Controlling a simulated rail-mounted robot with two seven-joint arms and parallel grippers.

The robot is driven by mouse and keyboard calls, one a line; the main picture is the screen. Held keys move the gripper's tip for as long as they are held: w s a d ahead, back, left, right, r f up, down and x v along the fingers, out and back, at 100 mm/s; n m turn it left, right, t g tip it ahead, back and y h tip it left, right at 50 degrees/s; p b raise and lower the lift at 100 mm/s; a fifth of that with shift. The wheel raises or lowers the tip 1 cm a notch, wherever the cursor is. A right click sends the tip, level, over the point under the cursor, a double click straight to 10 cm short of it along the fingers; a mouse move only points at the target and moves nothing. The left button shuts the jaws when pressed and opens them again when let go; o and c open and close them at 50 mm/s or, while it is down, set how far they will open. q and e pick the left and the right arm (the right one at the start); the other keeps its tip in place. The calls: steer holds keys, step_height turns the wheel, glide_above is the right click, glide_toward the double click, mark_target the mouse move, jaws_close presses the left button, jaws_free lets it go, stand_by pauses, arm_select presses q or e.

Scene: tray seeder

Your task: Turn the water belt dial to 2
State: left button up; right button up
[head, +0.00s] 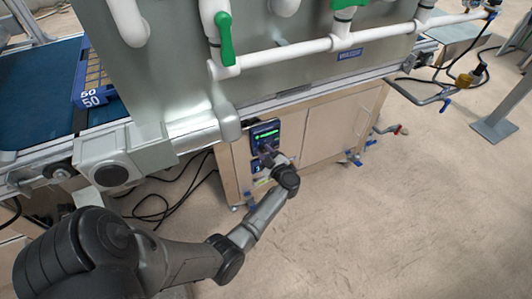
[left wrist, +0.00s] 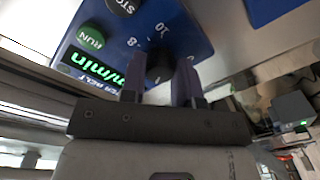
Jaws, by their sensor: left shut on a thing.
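The water belt dial (left wrist: 160,64) is a dark round knob on a blue control panel (left wrist: 196,40). The panel also shows in the head view (head: 265,134) on the front of the wooden cabinet. My left gripper (left wrist: 160,82) is shut on the dial, one finger on each side of it. In the head view my left gripper (head: 268,153) reaches the lower part of the panel and covers the dial. Scale numbers 8 and 10 show near the dial; its pointer and the 2 cannot be made out. My right gripper is in neither view.
A green RUN button (left wrist: 90,37), a dark STOP button (left wrist: 122,5) and a lit green display (left wrist: 92,68) sit close to the fingers. A second panel (head: 258,166) is just below.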

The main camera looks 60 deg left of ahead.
arm_select(q)
steer(key=shift+n+p, duration=0.4)
steer(key=shift+n, duration=0.7)
steer(key=n, duration=0.2)
steer(key=shift+n, duration=0.3)
steer(key=n, duration=0.5)
steer(key=shift+h, duration=0.3)
steer(key=shift+n, duration=0.3)
steer(key=o, duration=0.9)
steer(key=shift+d+r, duration=0.1)
